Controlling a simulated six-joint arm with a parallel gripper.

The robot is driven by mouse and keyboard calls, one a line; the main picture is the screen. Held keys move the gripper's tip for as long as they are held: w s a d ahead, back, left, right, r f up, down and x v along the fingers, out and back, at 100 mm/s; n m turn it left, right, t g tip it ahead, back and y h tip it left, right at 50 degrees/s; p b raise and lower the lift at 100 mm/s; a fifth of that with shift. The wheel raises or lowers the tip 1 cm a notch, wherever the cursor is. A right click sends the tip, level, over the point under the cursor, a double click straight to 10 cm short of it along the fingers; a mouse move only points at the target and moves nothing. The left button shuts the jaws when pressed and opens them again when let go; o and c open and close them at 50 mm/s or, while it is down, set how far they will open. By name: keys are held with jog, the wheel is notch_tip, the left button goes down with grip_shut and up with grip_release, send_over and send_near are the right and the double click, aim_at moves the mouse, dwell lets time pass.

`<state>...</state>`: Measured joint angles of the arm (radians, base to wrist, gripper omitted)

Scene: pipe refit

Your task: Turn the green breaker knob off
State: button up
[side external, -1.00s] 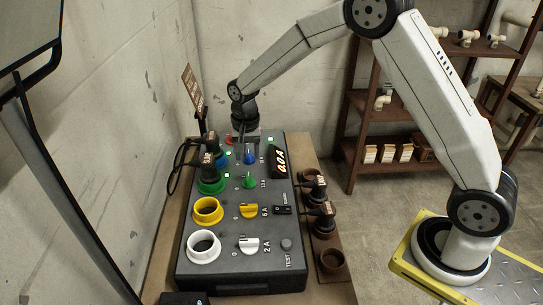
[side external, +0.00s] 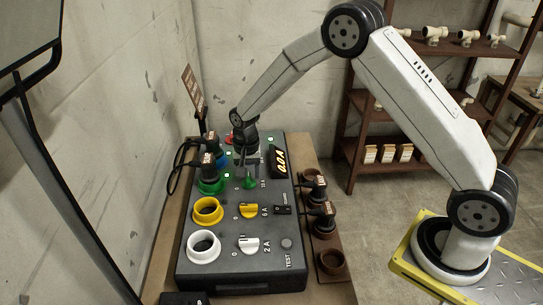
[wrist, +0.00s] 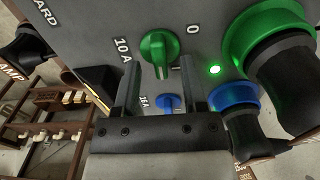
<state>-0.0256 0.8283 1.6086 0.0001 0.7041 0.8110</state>
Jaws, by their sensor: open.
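The green breaker knob (side external: 249,182) is on the dark panel box (side external: 226,266), beside its 10 A label. In the wrist view the green knob (wrist: 158,47) lies between the 10 A and 0 marks, its grip ridge running roughly up and down the picture. My gripper (side external: 246,163) is above the panel just behind the green knob. In the wrist view my gripper (wrist: 160,64) is open, its two fingers apart on either side of the knob's lower end. Contact cannot be told. A lit green lamp (wrist: 214,69) is beside the knob.
A blue knob (wrist: 168,102) shows between my fingers. The green socket (side external: 211,187) with a black plug stands left of the green knob. The yellow knob (side external: 249,210) and white knob (side external: 249,245) are nearer the camera.

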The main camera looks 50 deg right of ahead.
jog(key=shift+f, duration=0.5)
grip_shut()
